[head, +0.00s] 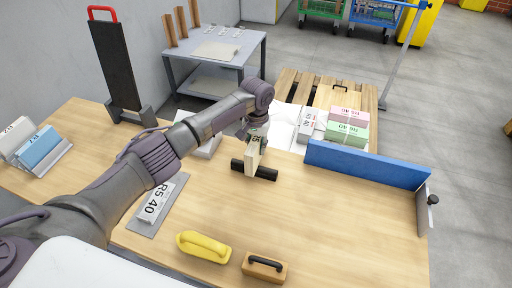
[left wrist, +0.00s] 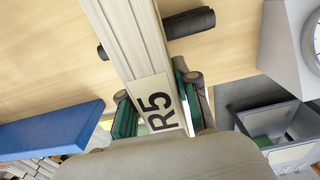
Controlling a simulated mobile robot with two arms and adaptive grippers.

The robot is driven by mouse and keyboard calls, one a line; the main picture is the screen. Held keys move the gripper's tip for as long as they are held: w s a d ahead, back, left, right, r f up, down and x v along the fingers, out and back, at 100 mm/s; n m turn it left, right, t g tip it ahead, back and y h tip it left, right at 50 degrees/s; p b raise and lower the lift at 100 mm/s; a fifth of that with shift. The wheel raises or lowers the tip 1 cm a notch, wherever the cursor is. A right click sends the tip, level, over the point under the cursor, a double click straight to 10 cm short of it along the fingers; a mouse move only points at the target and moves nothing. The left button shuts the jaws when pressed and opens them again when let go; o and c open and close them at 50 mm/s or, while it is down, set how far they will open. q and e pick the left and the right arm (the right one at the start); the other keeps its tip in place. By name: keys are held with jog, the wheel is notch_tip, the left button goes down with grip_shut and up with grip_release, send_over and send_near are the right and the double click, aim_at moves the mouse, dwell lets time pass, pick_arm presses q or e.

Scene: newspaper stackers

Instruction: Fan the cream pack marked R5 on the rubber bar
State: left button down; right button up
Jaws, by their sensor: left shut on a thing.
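The cream pack (head: 252,162) is in my left gripper (head: 258,138) and stands steeply over the black rubber bar (head: 266,174). In the left wrist view the pack (left wrist: 125,35) carries a white R5 label (left wrist: 158,104), and green finger pads of my left gripper (left wrist: 157,115) close on its two sides. The rubber bar (left wrist: 190,22) shows on both sides of the pack, which hides its middle. I cannot tell whether the pack presses on the bar. My right gripper is in neither view.
A blue fence (head: 365,165) edges the table's right back. A yellow handled tool (head: 203,246) and a wooden block (head: 264,267) lie at the front. A grey plate with an R5 40 card (head: 153,205) is left. The bench (head: 310,220) right of the bar is clear.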

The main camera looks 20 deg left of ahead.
pick_arm(q)
jog(key=shift+w+b, duration=0.35)
jog(key=shift+w, duration=0.2)
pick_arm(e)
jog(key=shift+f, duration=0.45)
pick_arm(q)
jog(key=shift+w+b, duration=0.6)
jog(key=shift+s+p, duration=0.2)
jog(key=shift+p, duration=0.4)
jog(key=shift+s+p, duration=0.2)
jog(key=shift+p, duration=0.15)
jog(key=shift+s+f+p, duration=0.15)
jog(key=shift+s+p, duration=0.15)
jog(key=shift+p, duration=0.25)
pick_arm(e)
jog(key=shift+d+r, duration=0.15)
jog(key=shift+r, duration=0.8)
